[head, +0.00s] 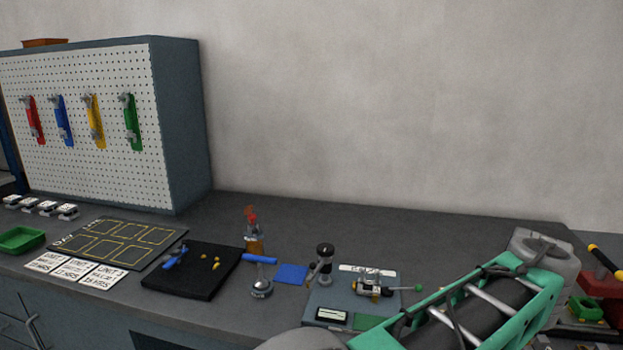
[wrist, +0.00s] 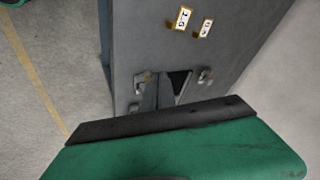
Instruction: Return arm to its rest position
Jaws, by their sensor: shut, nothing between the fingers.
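My arm (head: 480,305) reaches across the lower right of the head view, a green and dark link ending in a grey rounded joint over the right part of the bench (head: 400,222). The wrist view looks down past a grey upright panel (wrist: 208,48) with two small white and yellow tags and metal fittings. A green part with a dark front edge fills the bottom of that view; it may be part of my own body.
A fixture with a green-handled clamp (head: 372,285) stands near my arm. A red tool with a yellow-and-black handle (head: 604,258) lies at far right. A black tray (head: 195,285), a green bin (head: 20,240) and a pegboard (head: 105,165) are left. Open floor shows in the wrist view (wrist: 50,60).

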